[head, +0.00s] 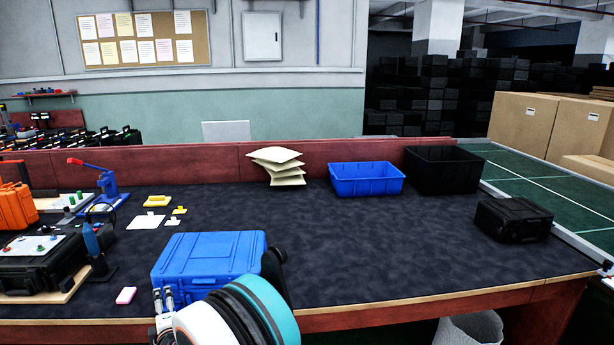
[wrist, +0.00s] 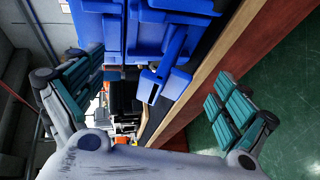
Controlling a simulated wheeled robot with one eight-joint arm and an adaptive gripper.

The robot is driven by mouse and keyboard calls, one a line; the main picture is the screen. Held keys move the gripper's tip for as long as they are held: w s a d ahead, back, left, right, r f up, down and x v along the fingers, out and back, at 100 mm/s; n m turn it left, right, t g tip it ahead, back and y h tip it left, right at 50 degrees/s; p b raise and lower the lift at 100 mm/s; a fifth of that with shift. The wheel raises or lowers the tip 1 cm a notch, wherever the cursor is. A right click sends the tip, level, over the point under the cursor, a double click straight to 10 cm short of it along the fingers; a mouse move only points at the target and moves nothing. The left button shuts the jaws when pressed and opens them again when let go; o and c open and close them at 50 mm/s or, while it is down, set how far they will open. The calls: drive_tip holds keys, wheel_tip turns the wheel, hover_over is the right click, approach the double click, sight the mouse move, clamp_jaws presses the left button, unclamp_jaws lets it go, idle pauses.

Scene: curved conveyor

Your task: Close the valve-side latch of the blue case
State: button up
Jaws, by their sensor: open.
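The blue case (head: 208,258) lies with its lid down near the front edge of the table, partly hidden by my arm in the head view. In the wrist view the case (wrist: 117,40) fills the top middle. A blue latch (wrist: 170,68) stands out from its front side and looks swung open. My gripper (wrist: 158,82) is open and empty, its fingers spread on either side of the latch and apart from it. In the head view my gripper (head: 164,298) is at the case's front left corner. I cannot tell a valve on the case.
A pink block (head: 126,295) lies left of the case. A black case with a panel (head: 40,262) and a blue toggle press (head: 107,187) stand farther left. A blue bin (head: 366,179), a black bin (head: 444,170) and a black case (head: 514,219) stand right. The middle of the table is clear.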

idle(0.3)
drive_tip(key=s+d+r, duration=0.1)
drive_tip(key=s, duration=0.5)
drive_tip(key=shift+r, duration=0.3)
drive_tip(key=shift+d, duration=0.1)
